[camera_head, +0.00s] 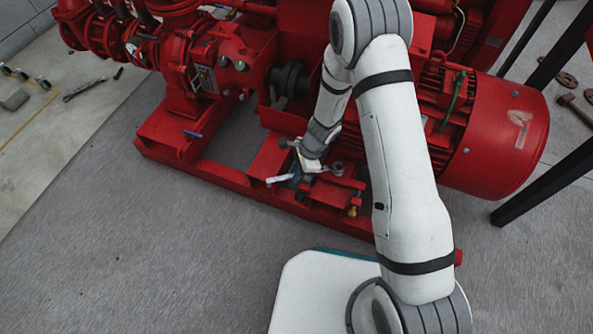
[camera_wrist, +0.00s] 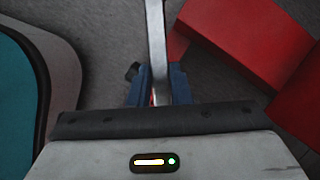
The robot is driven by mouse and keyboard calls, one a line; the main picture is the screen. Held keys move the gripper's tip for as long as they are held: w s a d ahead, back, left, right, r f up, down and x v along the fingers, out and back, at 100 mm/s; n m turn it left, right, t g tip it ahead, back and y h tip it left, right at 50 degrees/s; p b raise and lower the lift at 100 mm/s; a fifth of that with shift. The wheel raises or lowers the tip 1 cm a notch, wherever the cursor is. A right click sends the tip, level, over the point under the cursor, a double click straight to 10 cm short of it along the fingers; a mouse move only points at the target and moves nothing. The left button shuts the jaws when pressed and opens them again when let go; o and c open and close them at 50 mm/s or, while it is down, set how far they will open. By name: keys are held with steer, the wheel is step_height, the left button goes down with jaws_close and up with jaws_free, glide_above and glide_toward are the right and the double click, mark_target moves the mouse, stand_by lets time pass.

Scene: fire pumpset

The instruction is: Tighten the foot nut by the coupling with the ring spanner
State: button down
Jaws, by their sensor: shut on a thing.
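My gripper (camera_head: 294,177) is low over the red base frame (camera_head: 215,181), in front of the coupling (camera_head: 289,80) and beside the red motor (camera_head: 495,137). In the wrist view the blue fingers of my gripper (camera_wrist: 157,80) are shut on the ring spanner (camera_wrist: 155,32), a grey metal bar running straight up out of the picture. Its ring end is outside the wrist view. In the head view the spanner is small and hard to separate from the gripper. The foot nut cannot be made out clearly, so I cannot tell whether the ring is on it.
The red pump (camera_head: 193,80) stands at the left of the frame. Another tool (camera_head: 86,89) lies on the floor at left, near a grey block (camera_head: 15,99). Black bars (camera_head: 548,190) stand at right. The grey floor in front of the frame is clear.

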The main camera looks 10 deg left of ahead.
steer(key=shift+f+b, duration=0.75)
steer(key=shift+f, duration=0.15)
steer(key=shift+w, duration=0.15)
steer(key=shift+w+a+m+t, duration=0.2)
steer(key=shift+w+m+t, duration=0.05)
steer(key=shift+w+m, duration=0.55)
steer(key=shift+w+a+m+t, duration=0.3)
steer(key=shift+w+m, duration=0.35)
steer(key=shift+w, duration=0.2)
steer(key=shift+w+a+m+t, duration=0.15)
steer(key=shift+w+m+t, duration=0.1)
steer(key=shift+w+m, duration=0.55)
steer(key=shift+s+n, duration=0.35)
step_height(320, 180, up, 5)
steer(key=p, duration=0.4)
